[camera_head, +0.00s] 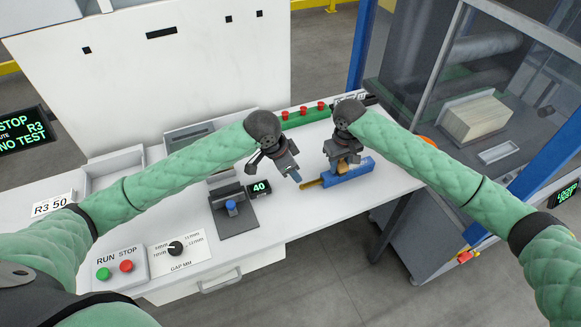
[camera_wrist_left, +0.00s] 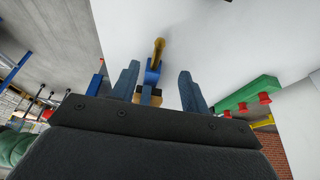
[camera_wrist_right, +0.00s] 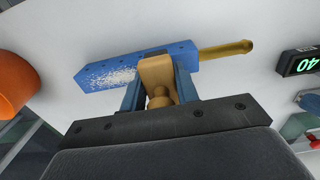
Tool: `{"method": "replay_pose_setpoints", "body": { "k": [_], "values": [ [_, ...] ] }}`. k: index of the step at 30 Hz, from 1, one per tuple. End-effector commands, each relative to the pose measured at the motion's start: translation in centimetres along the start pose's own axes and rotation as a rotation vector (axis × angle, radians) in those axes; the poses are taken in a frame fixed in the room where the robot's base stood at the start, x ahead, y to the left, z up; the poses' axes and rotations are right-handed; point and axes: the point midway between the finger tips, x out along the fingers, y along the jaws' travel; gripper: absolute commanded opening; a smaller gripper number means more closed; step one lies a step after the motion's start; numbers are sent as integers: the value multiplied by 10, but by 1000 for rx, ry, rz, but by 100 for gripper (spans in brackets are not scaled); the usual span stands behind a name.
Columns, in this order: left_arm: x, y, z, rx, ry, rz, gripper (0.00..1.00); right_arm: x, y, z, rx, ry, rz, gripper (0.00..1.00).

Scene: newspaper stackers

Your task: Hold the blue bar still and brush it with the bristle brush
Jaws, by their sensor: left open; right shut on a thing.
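The blue bar (camera_head: 356,171) lies on the white table and has a golden-yellow handle (camera_head: 312,184) at its left end. In the right wrist view white specks cover part of the bar's face (camera_wrist_right: 108,74). My right gripper (camera_head: 345,163) is shut on the wooden brush (camera_wrist_right: 158,72), which is over the middle of the bar.
A green strip with red knobs (camera_head: 305,118) stands behind the grippers. A dark device with a blue knob (camera_head: 232,208) and a display reading 40 (camera_head: 259,188) stand to the left. An orange round thing (camera_wrist_right: 14,75) is near the bar's far end. The table's front edge is close to the bar.

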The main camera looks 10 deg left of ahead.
Motion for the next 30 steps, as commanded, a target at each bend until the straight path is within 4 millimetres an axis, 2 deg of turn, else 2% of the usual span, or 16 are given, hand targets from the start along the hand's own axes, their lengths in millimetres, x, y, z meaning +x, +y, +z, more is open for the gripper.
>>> {"method": "replay_pose_setpoints", "body": {
  "k": [18, 24, 30],
  "values": [
    [92, 2, 1, -2, -2, 4, 45, 0, 0, 0, 0, 0, 0, 7],
    [107, 2, 1, -2, 0, 4, 45, 0, 0, 0, 0, 0, 0, 7],
    [111, 1, 1, -2, -1, 3, 45, 0, 0, 0, 0, 0, 0, 7]
  ]
}}
